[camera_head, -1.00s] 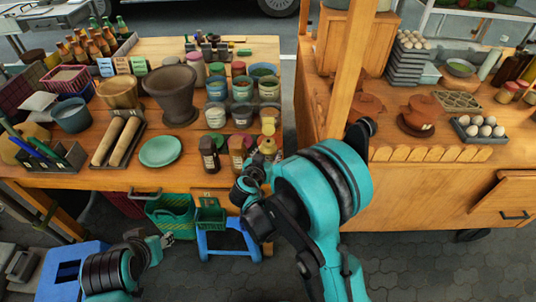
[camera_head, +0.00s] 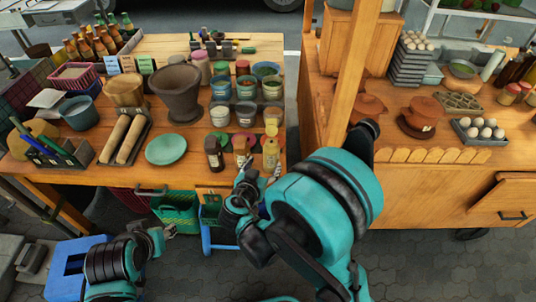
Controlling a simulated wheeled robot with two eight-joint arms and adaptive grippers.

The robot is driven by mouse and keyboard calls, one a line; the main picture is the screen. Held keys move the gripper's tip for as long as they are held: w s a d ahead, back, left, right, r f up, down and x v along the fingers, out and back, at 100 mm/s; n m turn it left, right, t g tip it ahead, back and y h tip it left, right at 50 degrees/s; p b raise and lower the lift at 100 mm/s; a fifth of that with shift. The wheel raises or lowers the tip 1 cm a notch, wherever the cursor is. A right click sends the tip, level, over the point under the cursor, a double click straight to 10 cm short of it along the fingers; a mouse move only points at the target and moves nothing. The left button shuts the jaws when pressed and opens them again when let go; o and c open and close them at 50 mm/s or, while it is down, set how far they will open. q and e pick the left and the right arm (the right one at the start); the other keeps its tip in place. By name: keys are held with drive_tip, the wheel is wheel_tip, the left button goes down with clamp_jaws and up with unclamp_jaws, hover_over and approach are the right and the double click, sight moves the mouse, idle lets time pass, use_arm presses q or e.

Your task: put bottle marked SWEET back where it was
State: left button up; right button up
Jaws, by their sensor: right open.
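My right gripper (camera_head: 262,172) is open and empty at the table's front edge, just in front of the yellowish bottle, which stands upright. My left gripper (camera_head: 170,231) hangs low, below the table front, far from the bottles; its jaws are too small to judge.
Several jars and cups (camera_head: 246,114) stand close behind the bottles. A green plate (camera_head: 166,149) and a big brown mortar (camera_head: 178,92) are to the left. A wooden post (camera_head: 347,75) and a second counter with clay pots (camera_head: 368,107) are on the right.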

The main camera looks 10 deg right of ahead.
drive_tip(key=s+d+r+n+g+y, duration=0.2)
drive_tip(key=s+r+n+y, duration=0.1)
drive_tip(key=s, duration=0.6)
drive_tip(key=s+d+r+n+g+y, duration=0.2)
drive_tip(key=s+d+r+n+y, duration=0.1)
drive_tip(key=s, duration=0.6)
drive_tip(key=shift+s+r+y, duration=0.2)
drive_tip(key=shift+r+y, duration=0.2)
drive_tip(key=shift+y, duration=0.1)
